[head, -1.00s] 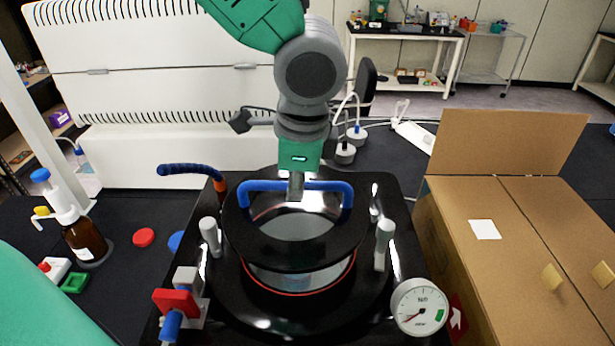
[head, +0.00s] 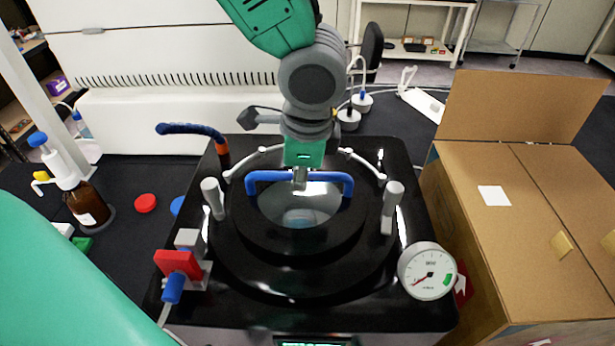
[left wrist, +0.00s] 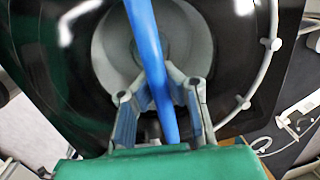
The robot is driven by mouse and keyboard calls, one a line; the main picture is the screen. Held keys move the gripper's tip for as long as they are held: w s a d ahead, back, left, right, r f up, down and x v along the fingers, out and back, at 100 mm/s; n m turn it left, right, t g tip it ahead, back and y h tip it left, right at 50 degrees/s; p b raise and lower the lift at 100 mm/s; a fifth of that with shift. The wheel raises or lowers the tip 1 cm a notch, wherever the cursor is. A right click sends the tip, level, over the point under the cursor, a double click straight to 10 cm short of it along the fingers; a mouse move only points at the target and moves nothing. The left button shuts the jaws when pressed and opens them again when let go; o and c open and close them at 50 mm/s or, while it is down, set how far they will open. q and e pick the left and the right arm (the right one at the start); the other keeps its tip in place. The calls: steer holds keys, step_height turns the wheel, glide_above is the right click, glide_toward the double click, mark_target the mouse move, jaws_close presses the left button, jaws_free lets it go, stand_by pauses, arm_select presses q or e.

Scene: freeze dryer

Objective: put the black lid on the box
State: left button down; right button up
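The black lid (head: 262,233) is a round black disc with a clear window in its middle and a blue handle (head: 335,178) across the top. It lies level on the round top of the black box (head: 410,314), inside the box's wider black ring. My left gripper (head: 300,186) is above the lid at the middle of the handle. In the left wrist view the fingers (left wrist: 159,95) stand apart on either side of the blue handle (left wrist: 147,45), with gaps showing beside it. My right gripper is in neither view.
Light-grey clamp posts (head: 213,198) stand around the lid, and a pressure gauge (head: 427,271) is at the front right. A red-and-blue valve (head: 176,264) is at the front left. A cardboard carton (head: 455,240) stands close on the right, a brown bottle (head: 88,207) on the left.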

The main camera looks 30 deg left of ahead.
arm_select(q)
steer(key=shift+a, duration=0.3)
steer(key=shift+d, duration=0.45)
steer(key=shift+d+r, duration=0.2)
steer(key=shift+d, duration=0.85)
steer(key=shift+a+f, duration=0.1)
steer(key=shift+a, duration=0.5)
steer(key=shift+d, duration=0.7)
steer(key=shift+a+p, duration=0.35)
steer(key=shift+a, duration=0.75)
steer(key=shift+d, duration=0.4)
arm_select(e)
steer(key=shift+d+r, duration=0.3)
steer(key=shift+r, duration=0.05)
